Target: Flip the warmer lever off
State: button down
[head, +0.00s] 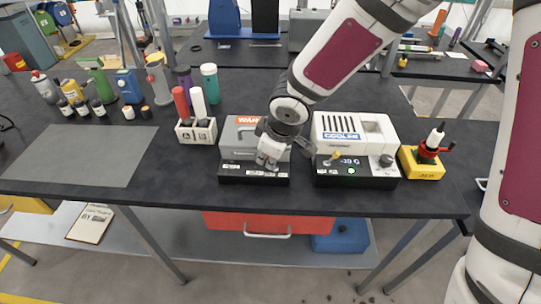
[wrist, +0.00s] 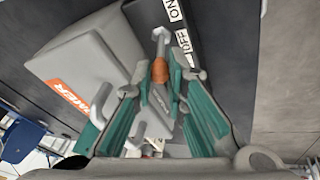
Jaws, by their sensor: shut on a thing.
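The warmer (head: 239,133) is a grey box with an orange label on a black base, in the middle of the bench; its grey body also shows in the wrist view (wrist: 85,60). The lever (wrist: 159,45) has a metal stem and an orange-brown end, and stands by the ON label (wrist: 175,10) and OFF label (wrist: 183,41). My gripper (wrist: 160,88) has teal finger pads, which are closed around the orange-brown end. In the head view my gripper (head: 268,158) is over the warmer's front right and hides the lever. I cannot tell which setting the lever is at.
The cooler (head: 355,127), with its own small lever and knob, stands close to the right. A yellow box with a red handle (head: 425,160) is beyond it. A grey mat (head: 80,155) lies clear at the far left.

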jog(key=shift+a+h, duration=0.1)
jog(key=shift+h, duration=0.3)
jog(key=c, duration=1.9)
grip_release()
jog(key=shift+v, duration=5.95)
